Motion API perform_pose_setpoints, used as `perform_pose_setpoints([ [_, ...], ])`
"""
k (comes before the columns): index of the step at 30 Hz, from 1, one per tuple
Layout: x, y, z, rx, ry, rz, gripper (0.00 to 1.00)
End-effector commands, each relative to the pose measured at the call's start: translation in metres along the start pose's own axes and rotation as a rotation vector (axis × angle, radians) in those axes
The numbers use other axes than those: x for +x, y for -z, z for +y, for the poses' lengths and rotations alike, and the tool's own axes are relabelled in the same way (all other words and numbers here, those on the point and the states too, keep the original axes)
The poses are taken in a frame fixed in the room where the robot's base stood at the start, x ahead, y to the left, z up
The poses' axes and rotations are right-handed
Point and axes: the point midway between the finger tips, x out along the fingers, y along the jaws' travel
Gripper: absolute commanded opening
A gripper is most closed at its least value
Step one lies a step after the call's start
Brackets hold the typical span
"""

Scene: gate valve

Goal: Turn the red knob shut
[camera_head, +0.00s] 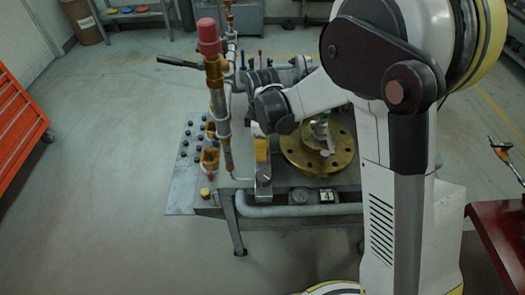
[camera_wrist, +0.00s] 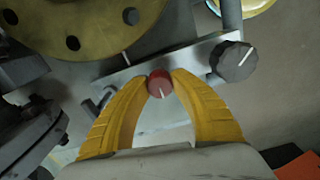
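In the wrist view, the small round red knob (camera_wrist: 160,86) sits on a pale metal plate (camera_wrist: 185,62), with a white line on its face pointing down and slightly right. My gripper (camera_wrist: 161,78) has its two yellow fingers on either side of the knob, the tips appearing to touch it; it is shut on the knob. In the head view, a yellow finger of my gripper (camera_head: 262,151) shows at the front of the workbench. The red knob cannot be made out there.
A black knob (camera_wrist: 233,60) with a white line is close to the right of my fingers. A brass flange (camera_wrist: 85,22) is at upper left; it also shows in the head view (camera_head: 298,150). A red-capped pipe (camera_head: 208,38) rises left of my arm.

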Motion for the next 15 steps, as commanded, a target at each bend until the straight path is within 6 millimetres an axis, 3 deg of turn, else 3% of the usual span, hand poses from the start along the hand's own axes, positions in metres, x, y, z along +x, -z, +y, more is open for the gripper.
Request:
perform_pose_setpoints([
  [2,-0.0001,0.0,0.0,0.0,0.0,0.0,0.0],
  [15,-0.0001,0.0001,0.0,0.077,0.0,0.0,0.0],
])
